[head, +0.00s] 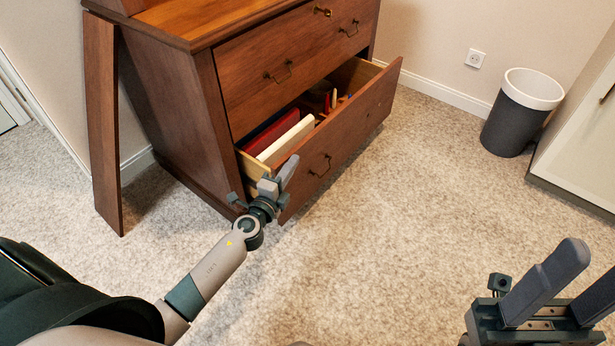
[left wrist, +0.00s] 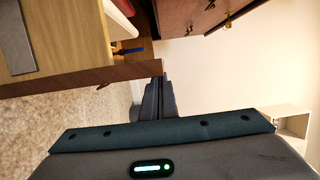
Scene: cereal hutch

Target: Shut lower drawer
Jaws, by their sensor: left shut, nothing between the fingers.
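The lower drawer (head: 335,140) of the brown wooden hutch stands open, pulled well out, with books and small items inside. Its front has a dark handle (head: 320,167). My left gripper (head: 284,174) is shut and empty at the near left end of the drawer front. In the left wrist view its fingers (left wrist: 160,95) are together beside the end of the drawer front (left wrist: 85,77); I cannot tell whether they touch it. My right gripper (head: 592,275) is at the lower right, far from the drawer, with its fingers apart; one fingertip is cut off by the frame.
The upper drawer (head: 300,65) is closed. A wooden board (head: 102,120) leans at the hutch's left side. A dark bin with a white rim (head: 515,115) and a white cabinet (head: 585,140) stand at the right. The carpet before the drawer is clear.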

